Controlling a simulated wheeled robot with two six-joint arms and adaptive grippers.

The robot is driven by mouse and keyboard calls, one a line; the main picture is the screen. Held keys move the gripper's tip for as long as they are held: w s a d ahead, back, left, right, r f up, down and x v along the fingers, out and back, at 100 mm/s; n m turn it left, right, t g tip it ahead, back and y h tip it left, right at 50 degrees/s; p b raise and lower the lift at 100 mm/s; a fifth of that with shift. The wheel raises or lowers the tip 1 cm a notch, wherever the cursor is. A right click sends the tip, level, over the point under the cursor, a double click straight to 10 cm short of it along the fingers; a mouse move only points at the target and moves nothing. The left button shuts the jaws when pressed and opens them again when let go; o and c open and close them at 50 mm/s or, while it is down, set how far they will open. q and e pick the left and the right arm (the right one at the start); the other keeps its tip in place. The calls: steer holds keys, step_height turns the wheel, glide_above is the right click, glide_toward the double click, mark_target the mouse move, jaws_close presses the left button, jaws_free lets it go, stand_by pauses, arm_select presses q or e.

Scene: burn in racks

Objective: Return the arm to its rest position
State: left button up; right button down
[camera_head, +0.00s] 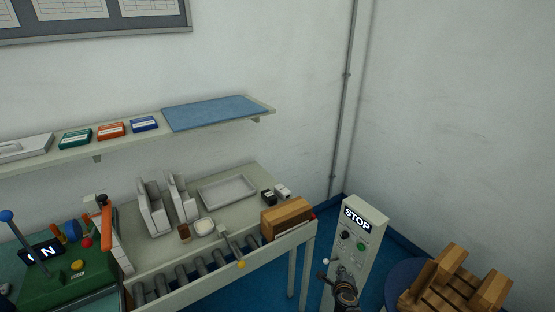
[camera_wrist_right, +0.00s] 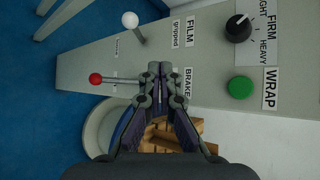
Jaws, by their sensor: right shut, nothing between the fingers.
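My right gripper (camera_head: 346,277) is low in the head view, in front of the grey STOP control post (camera_head: 368,228). In the right wrist view the gripper (camera_wrist_right: 160,70) has its fingers together and empty. Its fingertips are in front of the post's panel, beside the BRAKE label; whether they touch it I cannot tell. A red-knobbed lever (camera_wrist_right: 96,78) and a white-knobbed lever (camera_wrist_right: 130,20) are on the panel, with a black selector knob (camera_wrist_right: 238,28) and a green WRAP button (camera_wrist_right: 241,88). My left gripper is not in view.
A wooden crate (camera_head: 457,285) stands on a round blue base (camera_head: 402,275) at the right. The roller bench (camera_head: 160,252) holds a white tray (camera_head: 227,190) and a brown box (camera_head: 285,217). A wall shelf (camera_head: 110,146) runs above. Blue floor (camera_head: 240,291) lies before the bench.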

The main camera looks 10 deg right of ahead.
steer(key=s+a+f+n+g+y, duration=0.2)
steer(key=s+a+f+n, duration=0.1)
steer(key=s+f+n, duration=0.85)
steer(key=s+a+f+n+g+y, duration=0.25)
steer(key=s+f+n, duration=0.45)
steer(key=s, duration=0.7)
steer(key=s+f+n+g, duration=0.2)
steer(key=s+f+n, duration=0.1)
steer(key=s, duration=0.9)
steer(key=s+f+n+g, duration=0.3)
steer(key=s+n, duration=0.3)
steer(key=s, duration=0.6)
steer(key=shift+a+f+g+h, duration=0.2)
steer(key=shift+f+g+h, duration=0.15)
steer(key=shift+f, duration=0.35)
